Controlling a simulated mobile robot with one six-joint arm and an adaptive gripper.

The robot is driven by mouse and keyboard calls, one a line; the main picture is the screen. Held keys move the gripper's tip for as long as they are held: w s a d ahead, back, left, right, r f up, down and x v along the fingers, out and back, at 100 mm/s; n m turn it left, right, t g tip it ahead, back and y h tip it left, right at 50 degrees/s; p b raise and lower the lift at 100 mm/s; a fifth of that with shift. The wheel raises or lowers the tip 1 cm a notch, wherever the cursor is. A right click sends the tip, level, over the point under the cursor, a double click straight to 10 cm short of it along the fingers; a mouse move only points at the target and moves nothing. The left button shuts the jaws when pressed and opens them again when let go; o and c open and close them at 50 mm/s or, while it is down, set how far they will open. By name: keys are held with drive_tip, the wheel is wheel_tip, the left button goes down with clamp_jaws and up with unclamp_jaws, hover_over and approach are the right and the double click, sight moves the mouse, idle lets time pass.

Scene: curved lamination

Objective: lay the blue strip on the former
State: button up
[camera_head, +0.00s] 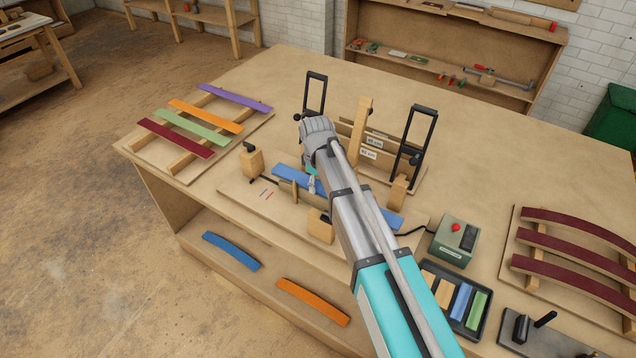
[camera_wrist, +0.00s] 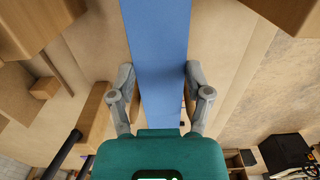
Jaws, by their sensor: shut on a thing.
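My gripper (camera_head: 313,184) is shut on the blue strip (camera_head: 289,174). In the wrist view its two grey fingers (camera_wrist: 162,98) press the long edges of the blue strip (camera_wrist: 156,45). The strip looks straight, and its far end (camera_head: 393,220) shows to the right of my arm. A pale wooden piece, seemingly the former (camera_head: 288,192), shows under the strip, mostly hidden by the strip and my arm. I cannot tell whether the strip touches it. Wooden blocks (camera_head: 251,162) (camera_head: 398,190) (camera_head: 320,226) stand around it on the baseboard.
A rack at left holds purple (camera_head: 232,97), orange (camera_head: 208,117), green (camera_head: 193,128) and dark red strips (camera_head: 174,138). Black upright frames (camera_head: 417,142) stand behind. A control box (camera_head: 453,240), a sample tray (camera_head: 430,272) and curved dark red pieces (camera_head: 575,227) are at right. The table's far right is clear.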

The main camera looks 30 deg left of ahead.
drive_tip(key=shift+f, duration=0.25)
drive_tip(key=o, duration=1)
drive_tip(key=shift+o, duration=0.2)
drive_tip(key=shift+r, duration=0.2)
wheel_tip(320, 180, up, 12)
drive_tip(key=p, duration=1.2)
drive_tip(key=shift+a+r, duration=0.15)
drive_tip(key=shift+r, duration=0.1)
drive_tip(key=shift+p, duration=0.3)
